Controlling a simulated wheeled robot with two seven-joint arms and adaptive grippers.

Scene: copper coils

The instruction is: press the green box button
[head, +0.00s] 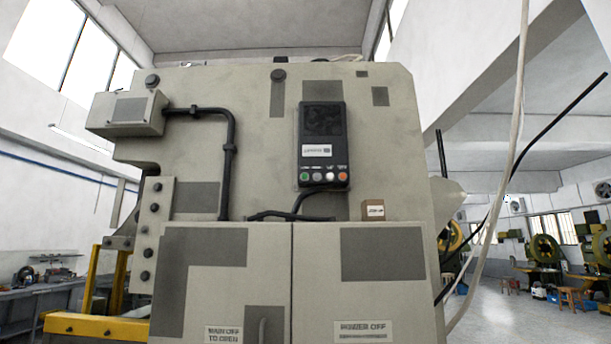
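A dark control box (323,144) is mounted upright on the front of a large beige machine. Along its lower edge is a row of small round buttons. The green button (304,177) is at the left end of that row, and an orange button (342,176) is at the right end. Dark and white buttons sit between them. A black cable runs down from the underside of the box. Neither of my grippers shows in the head view.
The beige machine (260,90) fills the middle, with two cabinet doors (365,290) below. A small brown box (372,209) sits on the ledge above the right door. A pale hanging cable (513,150) passes on the right. Open floor (500,315) lies beyond.

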